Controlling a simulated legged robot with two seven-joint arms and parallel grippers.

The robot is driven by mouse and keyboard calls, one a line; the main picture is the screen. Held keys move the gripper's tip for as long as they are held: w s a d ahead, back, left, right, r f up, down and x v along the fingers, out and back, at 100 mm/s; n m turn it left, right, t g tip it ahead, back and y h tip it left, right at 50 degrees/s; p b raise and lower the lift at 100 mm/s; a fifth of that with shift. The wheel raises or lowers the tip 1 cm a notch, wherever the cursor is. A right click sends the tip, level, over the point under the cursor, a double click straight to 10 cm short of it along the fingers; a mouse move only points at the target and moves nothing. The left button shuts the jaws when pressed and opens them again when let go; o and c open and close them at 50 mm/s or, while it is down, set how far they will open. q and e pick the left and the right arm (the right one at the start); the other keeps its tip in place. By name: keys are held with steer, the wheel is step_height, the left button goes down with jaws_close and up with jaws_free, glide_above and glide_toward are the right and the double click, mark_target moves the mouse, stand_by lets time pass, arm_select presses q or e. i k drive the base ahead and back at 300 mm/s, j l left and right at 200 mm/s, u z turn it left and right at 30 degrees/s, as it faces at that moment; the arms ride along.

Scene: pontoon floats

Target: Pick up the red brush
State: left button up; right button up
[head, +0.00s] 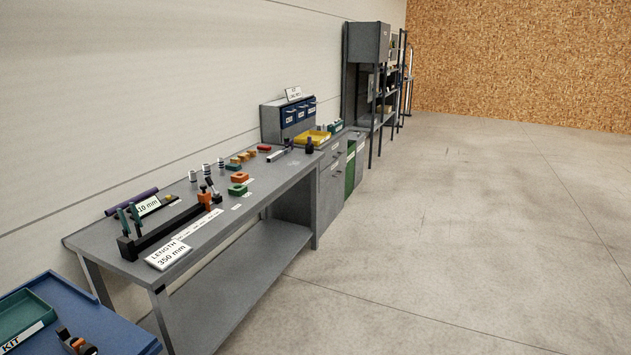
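No thing in the head view is clearly a brush. A small red object (264,148) lies toward the far end of the grey workbench (222,207), near the wall. It is too small to tell whether it is the red brush. Neither of my grippers shows in the view.
A blue surface (118,334) with a green tray (24,314) is at the lower left. A black fixture (165,233) and a "LENGTH 350 mm" sign (168,254) stand on the bench's near end. Cabinets and shelving stand beyond. The concrete floor (450,230) to the right is clear.

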mark_target(262, 148)
steer(key=i, duration=1.35)
steer(key=i+l+u, duration=0.1)
steer(key=i, duration=1.3)
steer(key=i+l+u, duration=0.1)
steer(key=i+u, duration=0.15)
steer(key=i, duration=0.15)
steer(key=i+l+u, duration=0.2)
steer(key=i, duration=0.2)
steer(key=i+l+u, duration=0.25)
steer(key=i, duration=0.15)
steer(key=i+u, duration=0.1)
steer(key=u, duration=1.1)
